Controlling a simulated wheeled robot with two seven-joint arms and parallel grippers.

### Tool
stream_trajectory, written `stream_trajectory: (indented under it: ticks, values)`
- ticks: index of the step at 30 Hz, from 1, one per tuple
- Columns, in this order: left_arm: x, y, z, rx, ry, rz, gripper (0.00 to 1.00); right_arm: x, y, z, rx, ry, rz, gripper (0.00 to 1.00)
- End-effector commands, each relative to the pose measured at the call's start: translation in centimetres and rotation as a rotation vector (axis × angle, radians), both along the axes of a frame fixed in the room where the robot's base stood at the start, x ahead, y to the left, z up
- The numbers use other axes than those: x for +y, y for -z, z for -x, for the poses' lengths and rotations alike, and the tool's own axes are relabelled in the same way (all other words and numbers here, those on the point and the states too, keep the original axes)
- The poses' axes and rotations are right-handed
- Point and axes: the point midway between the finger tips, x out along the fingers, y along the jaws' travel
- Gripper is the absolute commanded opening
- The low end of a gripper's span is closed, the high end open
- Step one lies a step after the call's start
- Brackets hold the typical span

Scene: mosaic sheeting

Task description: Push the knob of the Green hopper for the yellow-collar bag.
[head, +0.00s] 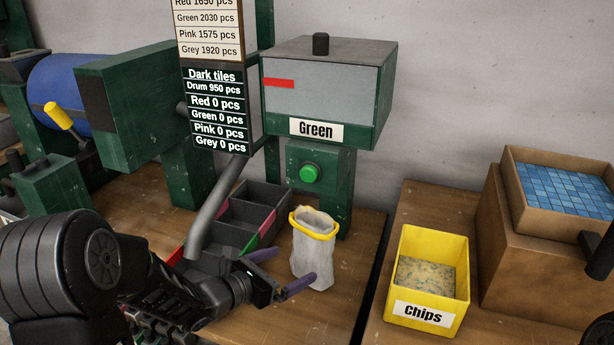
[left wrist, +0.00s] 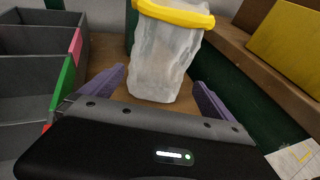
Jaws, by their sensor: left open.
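The Green hopper (head: 320,95) is a grey-fronted box with a "Green" label and a red mark on its front. Its round green knob (head: 311,174) is on the green post below the box. The yellow-collar bag (head: 314,262), whitish and upright, stands on the bench below the knob; it also shows in the left wrist view (left wrist: 165,60). My left gripper (head: 280,270) is open and low in front of the bag, its purple fingers pointing toward it. In the left wrist view the bag stands between and beyond the fingertips (left wrist: 160,82). My right gripper is not seen.
A dark divided tray (head: 238,238) with coloured edges lies left of the bag, with a grey pipe (head: 212,210) over it. A yellow Chips bin (head: 428,285) and a cardboard box with blue tiles (head: 560,190) stand on the right bench. A gap separates the benches.

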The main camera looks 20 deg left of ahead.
Motion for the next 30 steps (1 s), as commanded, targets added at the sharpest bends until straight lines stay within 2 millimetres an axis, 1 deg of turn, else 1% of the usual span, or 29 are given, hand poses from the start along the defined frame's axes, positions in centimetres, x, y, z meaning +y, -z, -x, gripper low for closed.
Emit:
stream_trajectory:
  ticks: [1, 2, 30]
  values:
    - [0.00, 0.00, 0.00, 0.000, 0.000, 0.000, 0.94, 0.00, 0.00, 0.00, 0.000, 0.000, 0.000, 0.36]
    - [0.00, 0.00, 0.00, 0.000, 0.000, 0.000, 0.92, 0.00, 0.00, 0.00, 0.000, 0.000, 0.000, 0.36]
    - [0.00, 0.00, 0.00, 0.000, 0.000, 0.000, 0.15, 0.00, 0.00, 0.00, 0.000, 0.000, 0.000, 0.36]
